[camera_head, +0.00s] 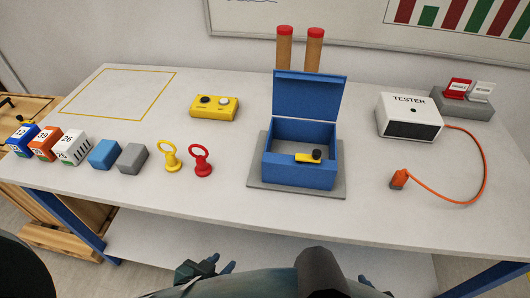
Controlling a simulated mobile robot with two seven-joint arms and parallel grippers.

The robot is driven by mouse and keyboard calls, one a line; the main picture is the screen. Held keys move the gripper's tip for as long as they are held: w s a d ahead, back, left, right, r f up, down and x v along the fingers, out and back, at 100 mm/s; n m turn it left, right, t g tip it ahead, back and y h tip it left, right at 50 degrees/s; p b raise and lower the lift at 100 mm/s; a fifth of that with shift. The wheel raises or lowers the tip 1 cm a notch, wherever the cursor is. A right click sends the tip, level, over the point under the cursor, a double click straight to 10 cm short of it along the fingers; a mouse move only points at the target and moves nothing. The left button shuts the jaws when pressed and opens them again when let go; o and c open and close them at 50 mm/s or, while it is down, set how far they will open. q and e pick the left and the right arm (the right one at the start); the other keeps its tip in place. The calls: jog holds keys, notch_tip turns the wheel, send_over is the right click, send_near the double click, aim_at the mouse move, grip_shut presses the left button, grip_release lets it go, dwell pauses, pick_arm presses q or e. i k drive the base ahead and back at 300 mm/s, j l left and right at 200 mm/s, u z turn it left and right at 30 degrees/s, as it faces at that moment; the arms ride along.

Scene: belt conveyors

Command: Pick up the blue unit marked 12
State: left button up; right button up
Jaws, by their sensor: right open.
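The blue unit marked 12 (22,139) stands at the far left end of the white table, first in a row of marked units. An orange unit (44,144) stands close to its right, then a white unit marked 26 (73,148). My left gripper (221,265) is low in front of the table's front edge, far to the right of the blue unit, with its fingertips apart and empty. My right gripper (370,287) barely shows at the bottom edge, right of the middle, away from all objects.
Plain blue (104,154) and grey (132,158) blocks, yellow (171,158) and red (201,162) ring-topped pieces continue the row. An open blue box (298,175) stands mid-table. A tester (409,117) with an orange cable is at right. The yellow-outlined area (117,93) is empty.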

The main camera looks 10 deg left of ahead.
aim_at(18, 141)
jog(key=u, duration=2)
jog(key=z, duration=1.1)
jog(key=j+z, duration=1.3)
jog(key=j, duration=0.15)
jog(key=k+j+z, duration=0.2)
jog(key=j+z, duration=0.2)
jog(key=j, duration=0.2)
jog(key=k+j, duration=0.15)
jog(key=j, duration=0.2)
jog(key=k+j+z, duration=0.15)
jog(key=j, duration=0.2)
jog(key=k+j, duration=0.2)
jog(key=j+z, duration=0.05)
jog(key=j, duration=0.05)
